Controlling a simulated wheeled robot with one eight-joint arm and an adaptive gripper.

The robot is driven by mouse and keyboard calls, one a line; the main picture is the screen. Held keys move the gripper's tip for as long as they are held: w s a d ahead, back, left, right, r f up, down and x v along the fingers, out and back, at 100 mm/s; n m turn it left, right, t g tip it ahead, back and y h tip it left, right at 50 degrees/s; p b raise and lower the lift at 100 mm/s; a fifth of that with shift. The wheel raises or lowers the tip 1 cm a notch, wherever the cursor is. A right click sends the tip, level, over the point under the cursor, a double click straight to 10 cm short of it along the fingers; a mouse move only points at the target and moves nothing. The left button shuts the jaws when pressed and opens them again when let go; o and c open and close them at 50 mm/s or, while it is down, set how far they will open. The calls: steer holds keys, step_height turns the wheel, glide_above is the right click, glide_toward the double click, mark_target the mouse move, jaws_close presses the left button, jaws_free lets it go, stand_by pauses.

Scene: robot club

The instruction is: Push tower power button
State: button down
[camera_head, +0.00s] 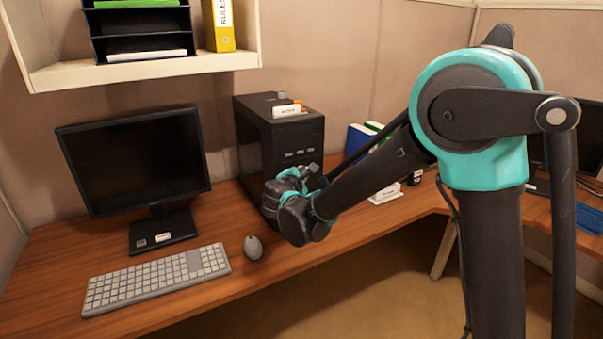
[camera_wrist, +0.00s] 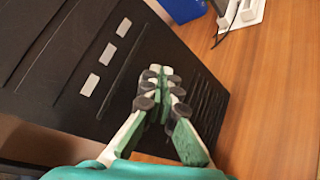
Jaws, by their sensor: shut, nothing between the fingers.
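The black computer tower (camera_head: 277,137) stands on the desk to the right of the monitor in the head view. Its front panel (camera_wrist: 60,50) fills the left of the wrist view and carries three light rectangular buttons or ports (camera_wrist: 107,54) in a row. I cannot tell which one is the power button. My gripper (camera_wrist: 160,72) is shut and empty, its fingertips close in front of the panel, beside the row of light rectangles. I cannot tell whether the fingertips touch the panel. In the head view my wrist hides the lower part of the tower's front.
A monitor (camera_head: 135,162), a white keyboard (camera_head: 157,279) and a mouse (camera_head: 253,247) are left of the tower. Small items lie on top of the tower. A white power strip or holder (camera_wrist: 240,14) and blue books (camera_head: 358,139) stand to its right. A shelf (camera_head: 145,70) hangs above.

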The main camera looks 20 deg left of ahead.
steer(key=shift+w+a, duration=0.2)
steer(key=shift+a, duration=0.05)
steer(key=shift+w+a, duration=0.1)
steer(key=shift+a, duration=0.05)
stand_by(0.6)
steer(key=shift+s+d, duration=0.4)
steer(key=shift+d, duration=0.1)
steer(key=shift+s+d, duration=0.1)
steer(key=s+d, duration=0.3)
steer(key=d, duration=0.1)
steer(key=shift+s+d, duration=0.2)
steer(key=shift+s, duration=0.15)
stand_by(0.3)
